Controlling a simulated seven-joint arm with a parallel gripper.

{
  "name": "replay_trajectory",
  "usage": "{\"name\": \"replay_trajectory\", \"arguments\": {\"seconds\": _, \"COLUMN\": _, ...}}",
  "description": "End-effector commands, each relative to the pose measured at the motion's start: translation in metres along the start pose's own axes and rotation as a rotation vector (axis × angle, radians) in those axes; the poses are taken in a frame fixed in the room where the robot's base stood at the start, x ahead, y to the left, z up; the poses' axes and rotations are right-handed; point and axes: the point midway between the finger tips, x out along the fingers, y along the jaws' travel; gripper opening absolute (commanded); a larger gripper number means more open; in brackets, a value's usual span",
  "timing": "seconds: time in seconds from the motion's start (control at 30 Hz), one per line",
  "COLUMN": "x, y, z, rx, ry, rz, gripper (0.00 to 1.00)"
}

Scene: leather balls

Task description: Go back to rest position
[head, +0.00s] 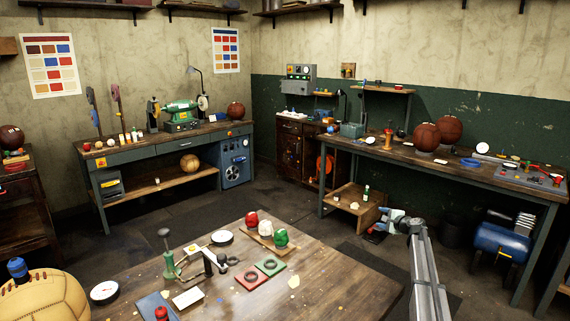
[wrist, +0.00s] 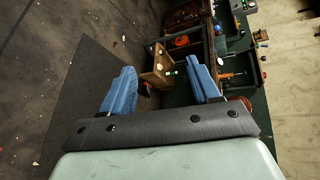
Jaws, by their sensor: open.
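My gripper (head: 385,227) is at the right in the head view, past the right edge of the near wooden table (head: 340,265). In the wrist view its two blue fingers (wrist: 163,92) stand wide apart with nothing between them. Beyond the fingers the wrist view shows floor and the underside of a bench. A large tan leather ball (head: 45,297) is at the lower left.
Two brown balls (head: 427,137) sit on the right workbench (head: 470,174) along the wall. The near table also carries a green hand press (head: 169,262), red and green square plates with rings (head: 251,279), and dials (head: 222,237). Open floor (head: 270,187) lies between the benches.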

Motion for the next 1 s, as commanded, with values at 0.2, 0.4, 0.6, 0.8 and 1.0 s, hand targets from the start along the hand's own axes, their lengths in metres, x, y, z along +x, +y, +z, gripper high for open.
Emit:
{"name": "replay_trajectory", "arguments": {"seconds": 0.2, "x": -0.067, "y": 0.027, "z": -0.12, "rx": -0.055, "ry": 0.171, "rz": -0.041, "gripper": 0.61}}
{"name": "replay_trajectory", "arguments": {"seconds": 0.4, "x": -0.13, "y": 0.068, "z": -0.203, "rx": -0.127, "ry": 0.32, "rz": -0.027, "gripper": 0.61}}
{"name": "replay_trajectory", "arguments": {"seconds": 0.6, "x": -0.186, "y": 0.142, "z": -0.245, "rx": -0.264, "ry": 0.447, "rz": 0.091, "gripper": 0.61}}
{"name": "replay_trajectory", "arguments": {"seconds": 0.8, "x": -0.225, "y": 0.241, "z": -0.233, "rx": -0.496, "ry": 0.504, "rz": 0.327, "gripper": 0.61}}
{"name": "replay_trajectory", "arguments": {"seconds": 1.0, "x": -0.264, "y": 0.332, "z": -0.203, "rx": -0.771, "ry": 0.498, "rz": 0.579, "gripper": 0.61}}
